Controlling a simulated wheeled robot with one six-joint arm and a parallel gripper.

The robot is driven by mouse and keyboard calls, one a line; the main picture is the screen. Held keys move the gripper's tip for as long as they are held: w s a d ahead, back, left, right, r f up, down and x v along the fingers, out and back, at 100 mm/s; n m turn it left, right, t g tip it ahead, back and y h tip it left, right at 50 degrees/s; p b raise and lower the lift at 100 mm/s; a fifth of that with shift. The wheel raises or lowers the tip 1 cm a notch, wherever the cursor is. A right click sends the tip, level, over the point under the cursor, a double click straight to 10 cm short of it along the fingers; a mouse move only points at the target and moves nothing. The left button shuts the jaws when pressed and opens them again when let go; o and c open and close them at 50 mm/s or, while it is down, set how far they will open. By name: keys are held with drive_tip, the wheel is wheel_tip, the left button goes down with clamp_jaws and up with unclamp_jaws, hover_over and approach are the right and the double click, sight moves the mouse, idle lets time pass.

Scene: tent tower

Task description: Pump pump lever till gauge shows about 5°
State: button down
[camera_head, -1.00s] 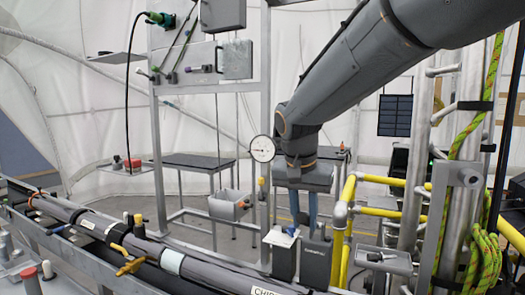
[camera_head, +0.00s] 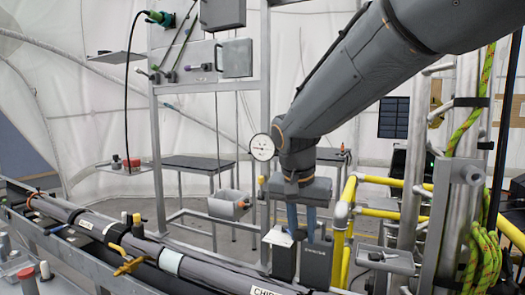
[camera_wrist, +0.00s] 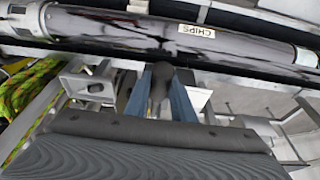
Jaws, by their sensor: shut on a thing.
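My gripper (camera_head: 302,236) has two blue fingers pointing down at the dark boxes right of the metal frame. In the wrist view my gripper (camera_wrist: 161,88) is shut on a dark, rounded handle, which I take to be the pump lever (camera_wrist: 160,76). The lever's lower part is hidden. The gauge (camera_head: 262,147) is a round white dial on the frame's upright, left of my wrist. Its dark needle seems to point left, but the scale is too small to read.
A grey pipe (camera_head: 185,262) marked CHIPS runs across the front; it also shows in the wrist view (camera_wrist: 120,30). Yellow rails (camera_head: 375,180) and green-yellow rope (camera_head: 485,262) stand at the right.

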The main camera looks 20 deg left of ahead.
drive_tip(key=shift+s+f, duration=0.25)
drive_tip(key=shift+f, duration=0.45)
drive_tip(key=shift+s+f+b, duration=0.15)
drive_tip(key=shift+f+b, duration=0.8)
drive_tip(key=shift+f, duration=0.9)
drive_tip(key=shift+s+f+b, duration=0.1)
drive_tip(key=shift+f+b, duration=0.8)
drive_tip(key=shift+f, duration=0.95)
drive_tip(key=shift+w+r+p, duration=0.2)
drive_tip(key=shift+r+p, duration=2.15)
drive_tip(key=shift+r, duration=0.7)
drive_tip(key=shift+r, duration=0.15)
